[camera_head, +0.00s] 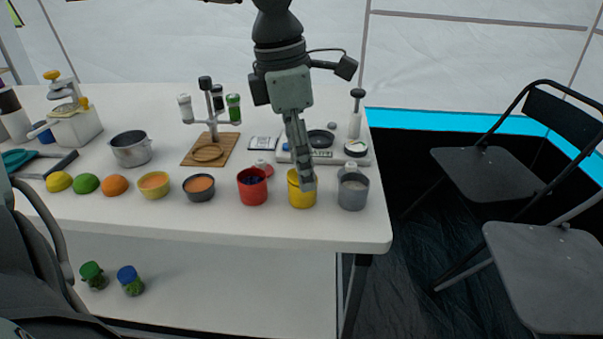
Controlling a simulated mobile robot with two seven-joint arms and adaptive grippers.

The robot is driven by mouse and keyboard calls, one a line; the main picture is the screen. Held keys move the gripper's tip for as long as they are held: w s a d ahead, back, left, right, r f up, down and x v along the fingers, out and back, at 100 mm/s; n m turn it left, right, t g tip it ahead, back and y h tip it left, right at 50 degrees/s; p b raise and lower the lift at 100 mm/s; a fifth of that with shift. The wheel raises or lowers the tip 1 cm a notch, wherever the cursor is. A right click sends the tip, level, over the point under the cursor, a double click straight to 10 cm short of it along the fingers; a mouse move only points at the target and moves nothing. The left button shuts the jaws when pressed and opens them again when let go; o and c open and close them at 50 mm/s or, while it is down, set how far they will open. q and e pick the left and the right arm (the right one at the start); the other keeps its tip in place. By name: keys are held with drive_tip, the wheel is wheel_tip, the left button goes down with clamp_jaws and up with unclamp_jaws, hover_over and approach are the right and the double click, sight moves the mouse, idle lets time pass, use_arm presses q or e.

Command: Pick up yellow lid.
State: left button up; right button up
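My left gripper (306,182) reaches down from the top middle, its fingers at the front right of a yellow cup (300,198). The fingers overlap the cup's rim in this view, and I cannot tell if they touch it. They show edge-on, so I cannot tell whether they are open or shut. I cannot make out a separate yellow lid; the fingers hide part of the cup's top. My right gripper is not in view.
A red cup (252,188) stands left of the yellow cup, with a red lid (265,168) behind it. A grey cup (353,192) stands close on the right. A scale (340,160) lies behind. The table's front strip (230,225) is clear.

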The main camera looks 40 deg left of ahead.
use_arm(q)
drive_tip(key=c, duration=1)
drive_tip(key=shift+c, duration=0.4)
